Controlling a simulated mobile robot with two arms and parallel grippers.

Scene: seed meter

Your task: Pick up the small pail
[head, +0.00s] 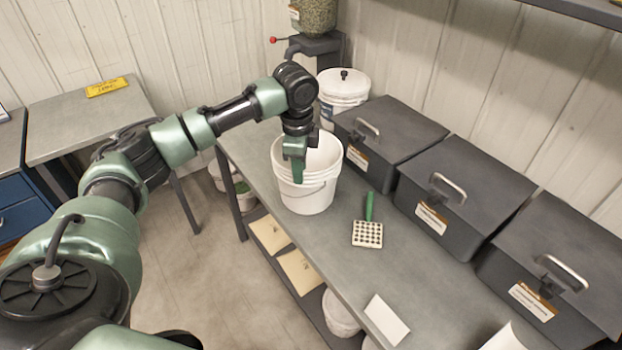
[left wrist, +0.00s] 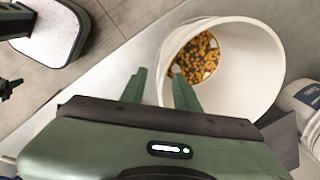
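The small white pail (head: 308,198) stands upright on the grey bench. In the left wrist view the pail (left wrist: 262,48) is open at the top, with yellow and brown seeds at its bottom. My left gripper (head: 297,178) is at the pail's near-left rim, pointing down. In the left wrist view its two green fingers (left wrist: 160,90) are apart, one outside the pail and one inside, with the pail wall between them. A gap shows between the fingers. My right gripper is in neither view.
A lidded white bucket (head: 345,86) stands behind the pail, near the seed meter (head: 316,45). Dark lidded bins (head: 460,190) line the back of the bench (head: 345,275). A green-handled perforated plate (head: 367,234) and a white card (head: 387,320) lie in front.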

